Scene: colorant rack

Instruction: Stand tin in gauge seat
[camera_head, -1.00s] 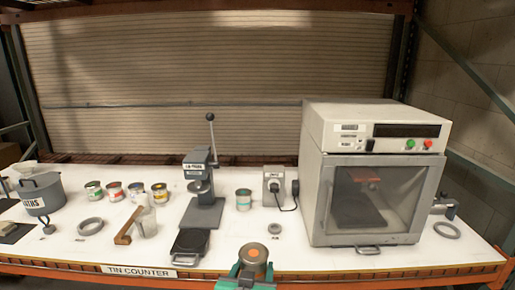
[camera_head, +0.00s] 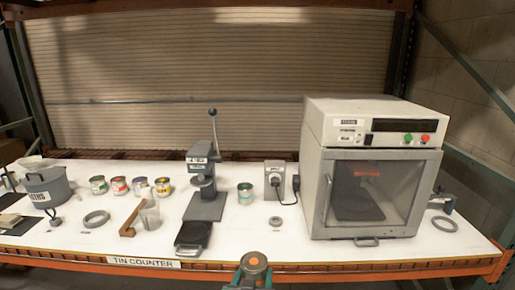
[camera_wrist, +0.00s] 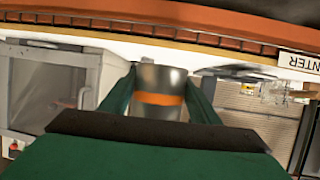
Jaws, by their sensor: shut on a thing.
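My gripper (camera_head: 254,272) is shut on a grey metal tin (camera_head: 254,261) at the front of the counter, at the bottom of the head view. The tin has an orange band, seen in the wrist view (camera_wrist: 160,99) between the two green fingers. In the head view I see its round lid from above, and it looks upright. The tin is in front of the counter's front edge, apart from everything on it. No part is clearly marked as the gauge seat. A small grey ring (camera_head: 275,223) and a grey lever press (camera_head: 203,185) with a low black plate (camera_head: 193,235) stand behind the tin.
A large oven-like cabinet (camera_head: 372,180) with a glass door stands at right, a grey ring (camera_head: 444,224) beside it. A teal-banded tin (camera_head: 245,194) and a grey box (camera_head: 274,181) stand behind. Several tins (camera_head: 140,187) and a grey pot (camera_head: 47,188) are at left. The counter's front middle is clear.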

